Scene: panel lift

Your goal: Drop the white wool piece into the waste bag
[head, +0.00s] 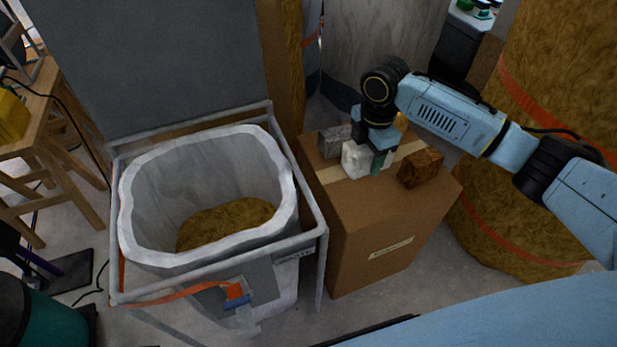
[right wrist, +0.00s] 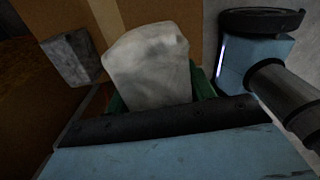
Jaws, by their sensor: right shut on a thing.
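The white wool piece (head: 356,158) is at the top of the cardboard box (head: 381,225) in the head view. My right gripper (head: 371,160) points down over the box and is shut on the white wool piece. The wool also fills the middle of the right wrist view (right wrist: 148,66), between the green fingers. I cannot tell whether it still touches the box top. The waste bag (head: 281,165) is a whitish open bag in a metal frame, left of the box, with brown wool (head: 226,222) inside. My left gripper is not in view.
A grey piece (head: 335,141) and a brown wool piece (head: 420,167) lie on the box top, either side of the white one. The frame's rail (head: 314,215) stands between box and bag. A large wool roll (head: 540,90) stands at right, a wooden stool (head: 50,140) at left.

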